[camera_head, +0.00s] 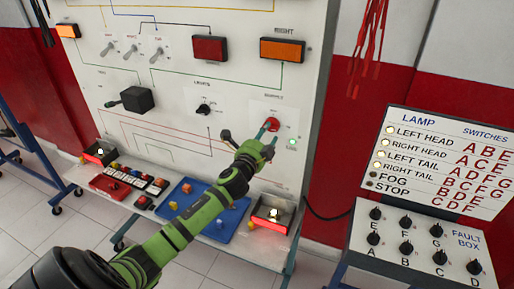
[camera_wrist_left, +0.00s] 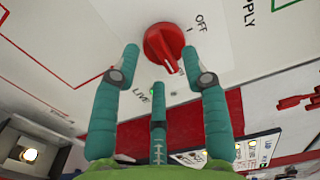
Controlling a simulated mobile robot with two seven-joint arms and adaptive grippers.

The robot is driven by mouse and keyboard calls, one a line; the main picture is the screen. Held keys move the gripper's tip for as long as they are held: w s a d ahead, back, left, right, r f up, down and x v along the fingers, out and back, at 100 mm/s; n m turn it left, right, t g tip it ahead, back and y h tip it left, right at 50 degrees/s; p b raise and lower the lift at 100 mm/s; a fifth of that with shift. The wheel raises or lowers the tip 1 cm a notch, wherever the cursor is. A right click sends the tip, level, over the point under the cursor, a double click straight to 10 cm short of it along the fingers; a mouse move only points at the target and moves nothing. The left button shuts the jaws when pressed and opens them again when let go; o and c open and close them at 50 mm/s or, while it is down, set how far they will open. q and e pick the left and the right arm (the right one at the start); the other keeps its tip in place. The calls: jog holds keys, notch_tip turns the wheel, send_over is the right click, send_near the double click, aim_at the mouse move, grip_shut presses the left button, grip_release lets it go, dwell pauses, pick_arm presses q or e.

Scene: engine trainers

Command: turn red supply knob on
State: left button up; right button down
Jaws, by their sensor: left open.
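The red supply knob (camera_head: 272,124) is on the upright white panel, under the SUPPLY label. In the left wrist view the red knob (camera_wrist_left: 160,43) lies just beyond my fingertips, its pale-marked end towards the lower right. The OFF label (camera_wrist_left: 201,24) is to its upper right. My left gripper (camera_head: 266,131) is at the knob in the head view. In the wrist view its teal fingers (camera_wrist_left: 160,62) are open on either side of the knob's near edge; I cannot tell whether they touch it. A green lamp (camera_head: 291,143) below right of the knob glows. My right gripper is not seen.
A black rotary knob (camera_head: 203,109) and a black box (camera_head: 138,99) are to the left on the panel. A blue tray (camera_head: 207,235) and a lit lamp box (camera_head: 271,215) stand below. A fault box (camera_head: 412,247) is at the right.

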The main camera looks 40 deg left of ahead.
pick_arm(q)
jog(key=v, duration=1)
